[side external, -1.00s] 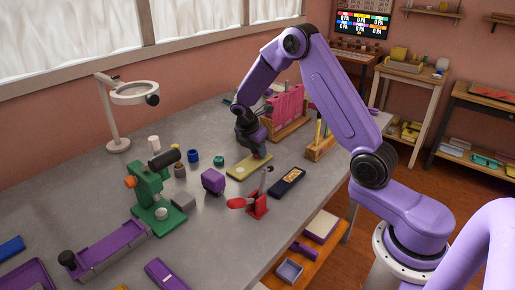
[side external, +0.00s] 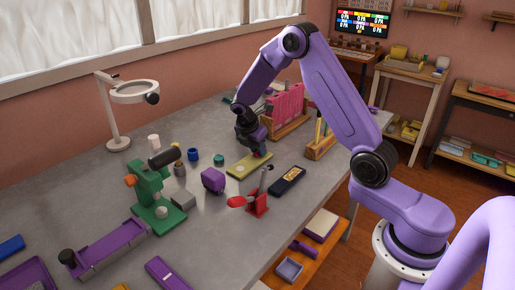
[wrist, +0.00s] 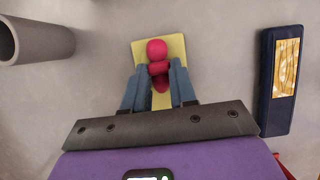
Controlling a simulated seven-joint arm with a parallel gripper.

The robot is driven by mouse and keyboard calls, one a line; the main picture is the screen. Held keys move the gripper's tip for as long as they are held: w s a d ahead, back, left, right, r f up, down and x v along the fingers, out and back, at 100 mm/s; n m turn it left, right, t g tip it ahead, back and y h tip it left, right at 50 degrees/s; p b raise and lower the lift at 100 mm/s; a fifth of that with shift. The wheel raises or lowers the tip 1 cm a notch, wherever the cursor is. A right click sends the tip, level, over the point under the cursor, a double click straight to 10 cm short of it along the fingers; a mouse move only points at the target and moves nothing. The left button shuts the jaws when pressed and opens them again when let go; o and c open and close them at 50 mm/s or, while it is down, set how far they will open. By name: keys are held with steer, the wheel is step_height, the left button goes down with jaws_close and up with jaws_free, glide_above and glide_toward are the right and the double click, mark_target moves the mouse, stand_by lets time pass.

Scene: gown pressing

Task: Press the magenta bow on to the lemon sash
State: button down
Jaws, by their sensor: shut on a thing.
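The magenta bow (wrist: 158,48) is between the fingertips of my gripper (wrist: 158,82) in the wrist view, with its rounded end pointing away from me. My gripper is shut on it. The lemon sash (wrist: 177,46) lies flat on the table below the bow; it also shows in the side view as a yellow strip (side external: 236,172) with a pale round spot. In the side view my gripper (side external: 259,152) is low over the sash's far right end. The fingers hide the bow there, and I cannot tell whether it touches the sash.
A dark blue case with a gold panel (wrist: 286,68) lies right of the sash. A grey cylinder (wrist: 35,40) is at the wrist view's left. A red lever stand (side external: 257,203), purple block (side external: 213,180) and pink rack (side external: 287,103) are nearby.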

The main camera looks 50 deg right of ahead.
stand_by(0.3)
steer(key=c, duration=0.8)
jaws_free()
steer(key=shift+r, duration=0.1)
steer(key=v, duration=1.7)
steer(key=s+a+m+t+y, duration=0.1)
steer(key=s+a+m+y, duration=0.15)
steer(key=s+a, duration=1)
steer(key=s+f+m, duration=0.1)
steer(key=s, duration=0.6)
steer(key=s+d+f+m+y, duration=0.1)
steer(key=s, duration=0.7)
steer(key=s+d+f+m+y, duration=0.1)
steer(key=s, duration=0.7)
steer(key=shift+f+g+y, duration=0.2)
steer(key=shift+g+y, duration=0.05)
steer(key=shift+g, duration=0.15)
